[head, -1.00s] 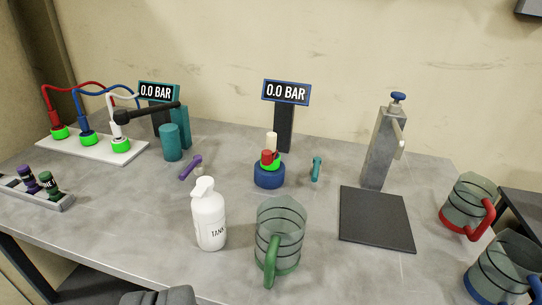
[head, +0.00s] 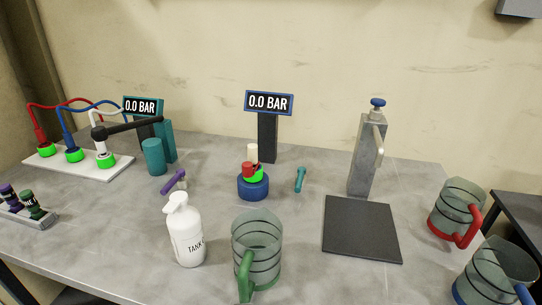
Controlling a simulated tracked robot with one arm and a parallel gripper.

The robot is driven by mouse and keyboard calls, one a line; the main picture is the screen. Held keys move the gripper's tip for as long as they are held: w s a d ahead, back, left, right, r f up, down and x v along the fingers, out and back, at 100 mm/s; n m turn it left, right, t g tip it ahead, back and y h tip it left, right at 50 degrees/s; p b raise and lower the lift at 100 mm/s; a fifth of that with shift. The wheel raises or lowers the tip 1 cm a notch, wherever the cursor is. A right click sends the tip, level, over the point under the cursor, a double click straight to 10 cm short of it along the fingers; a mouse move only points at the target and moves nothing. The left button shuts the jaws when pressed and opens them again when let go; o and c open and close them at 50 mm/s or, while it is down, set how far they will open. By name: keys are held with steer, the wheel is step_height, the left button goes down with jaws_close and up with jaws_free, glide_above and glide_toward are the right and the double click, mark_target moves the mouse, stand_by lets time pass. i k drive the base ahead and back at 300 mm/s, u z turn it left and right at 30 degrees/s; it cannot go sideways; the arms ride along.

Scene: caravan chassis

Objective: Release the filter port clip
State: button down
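A round blue base (head: 253,188) stands mid-table, with a green ring (head: 256,179), a red piece (head: 247,169) and a cream cylinder (head: 253,153) on it. A small teal handle-like piece (head: 300,179) is just right of it, apart from it. A similar purple piece (head: 174,181) is to its left, behind the white tank bottle (head: 184,230). No label shows which part is the filter port clip. My gripper is not in view.
A blue-framed gauge (head: 269,103) and a teal one (head: 142,107) both read 0.0 BAR. A white board (head: 100,170) holds hoses at left. A grey tap column (head: 362,155) stands behind a dark mat (head: 360,230).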

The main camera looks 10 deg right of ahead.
mark_target(247, 172)
steer(key=z, duration=0.1)
steer(key=i, duration=1)
steer(key=u, duration=0.1)
